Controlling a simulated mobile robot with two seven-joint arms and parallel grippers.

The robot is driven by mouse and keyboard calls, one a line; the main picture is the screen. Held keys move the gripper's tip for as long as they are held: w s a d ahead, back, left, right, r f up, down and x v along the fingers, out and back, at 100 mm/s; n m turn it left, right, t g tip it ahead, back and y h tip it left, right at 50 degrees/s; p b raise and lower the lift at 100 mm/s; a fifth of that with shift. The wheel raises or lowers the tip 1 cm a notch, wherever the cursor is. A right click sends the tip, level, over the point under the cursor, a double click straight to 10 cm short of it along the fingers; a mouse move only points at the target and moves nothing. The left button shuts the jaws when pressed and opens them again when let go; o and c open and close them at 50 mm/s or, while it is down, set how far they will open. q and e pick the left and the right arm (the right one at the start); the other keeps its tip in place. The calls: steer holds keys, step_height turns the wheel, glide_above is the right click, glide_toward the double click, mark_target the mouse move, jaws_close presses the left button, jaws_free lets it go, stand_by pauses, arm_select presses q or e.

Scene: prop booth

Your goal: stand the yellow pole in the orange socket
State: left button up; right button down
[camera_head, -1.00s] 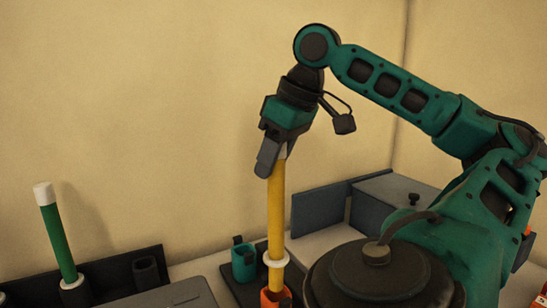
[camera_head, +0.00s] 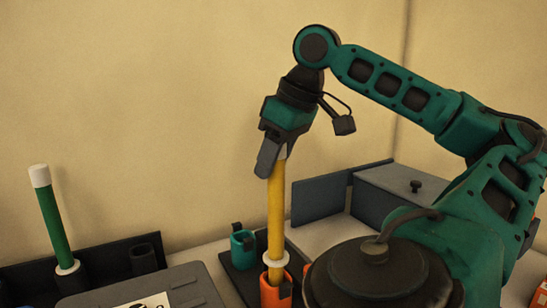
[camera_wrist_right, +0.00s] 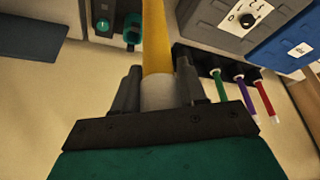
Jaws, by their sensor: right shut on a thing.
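The yellow pole (camera_head: 276,215) is close to upright, with a white ring near its lower end. My right gripper (camera_head: 270,158) is shut on its pale top end; the grip also shows in the right wrist view (camera_wrist_right: 158,92). My left gripper is not in view.
A teal socket (camera_head: 243,248) stands just left of the orange one. A green pole (camera_head: 53,222) stands in a dark rack at the left, beside an empty dark socket (camera_head: 143,259). A grey box with a knob (camera_head: 400,189) and an upright panel (camera_head: 319,198) are behind right.

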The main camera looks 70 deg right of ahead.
mark_target(274, 179)
steer(key=shift+f+b, duration=1.05)
steer(key=shift+f, duration=0.25)
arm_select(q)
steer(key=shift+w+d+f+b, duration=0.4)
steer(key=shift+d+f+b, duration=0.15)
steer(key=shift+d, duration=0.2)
arm_select(e)
steer(key=shift+f, duration=0.6)
steer(key=c, duration=0.5)
jaws_free()
steer(key=shift+c, duration=0.2)
